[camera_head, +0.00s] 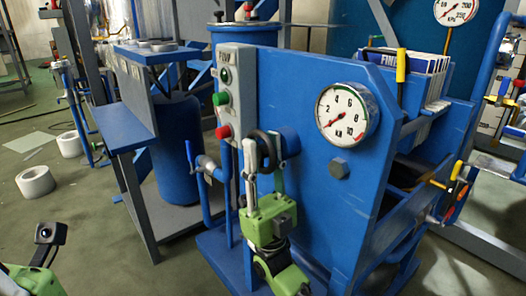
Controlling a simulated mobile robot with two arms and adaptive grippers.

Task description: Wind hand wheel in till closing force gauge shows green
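The black hand wheel (265,147) sits on the front of the blue press plate, right of the control box. My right gripper (262,162), on a green wrist, points up at it from below. Its fingers are apart, one at each side of the wheel; I cannot tell whether they press on it. The round white closing force gauge (346,115) is marked in kN. Its red needle points to the lower left, near the low end.
A grey control box (236,92) with green and red buttons stands left of the wheel. A blue pipe with a blue lever (190,153) is further left. White rolls (36,182) lie on the floor.

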